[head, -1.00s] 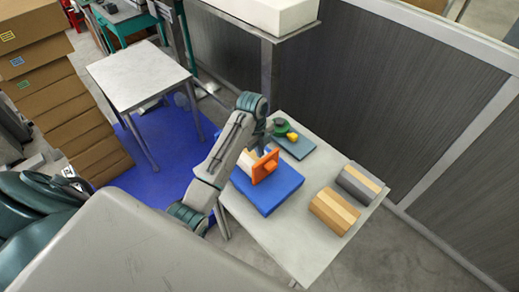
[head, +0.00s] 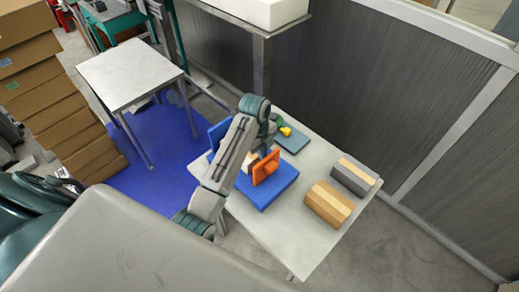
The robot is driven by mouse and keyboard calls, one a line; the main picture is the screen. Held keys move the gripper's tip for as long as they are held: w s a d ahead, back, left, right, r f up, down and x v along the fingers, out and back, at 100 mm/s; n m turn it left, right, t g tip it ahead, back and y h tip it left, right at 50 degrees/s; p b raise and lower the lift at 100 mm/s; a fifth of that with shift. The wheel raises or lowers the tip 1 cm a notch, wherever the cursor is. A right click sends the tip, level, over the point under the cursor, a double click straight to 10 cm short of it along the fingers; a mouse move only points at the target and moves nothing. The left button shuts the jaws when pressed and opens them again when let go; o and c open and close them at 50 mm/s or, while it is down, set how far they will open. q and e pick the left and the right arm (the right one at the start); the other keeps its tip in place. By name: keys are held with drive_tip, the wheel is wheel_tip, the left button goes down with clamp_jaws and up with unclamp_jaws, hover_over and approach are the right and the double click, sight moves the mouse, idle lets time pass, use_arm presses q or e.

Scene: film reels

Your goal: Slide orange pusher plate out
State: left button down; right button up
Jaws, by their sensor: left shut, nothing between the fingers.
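The orange pusher plate (head: 267,168) stands upright over a blue base block (head: 283,187) on the grey table, with a small orange knob on its face. A cream piece (head: 250,161) shows behind the plate, partly hidden by my left arm. A blue upright panel (head: 218,131) stands on the other side of the arm. My left gripper (head: 266,142) is shut and empty, just behind and above the orange plate. Its fingertips are mostly hidden, so I cannot tell whether they touch anything. My right gripper is not in view.
A tan striped block (head: 327,204) and a grey one with a cream stripe (head: 353,176) sit at the table's right. A flat teal plate (head: 293,142) with green and yellow pieces lies at the back. The table's front (head: 290,238) is clear.

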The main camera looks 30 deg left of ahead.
sight(271, 164)
use_arm(q)
drive_tip(key=s+d, duration=0.2)
drive_tip(key=d, duration=0.4)
idle(1.1)
drive_tip(key=shift+w+a, duration=0.25)
drive_tip(key=shift+a, duration=0.45)
drive_tip(key=shift+w+a, duration=0.2)
drive_tip(key=shift+a, duration=0.45)
drive_tip(key=shift+r, duration=0.1)
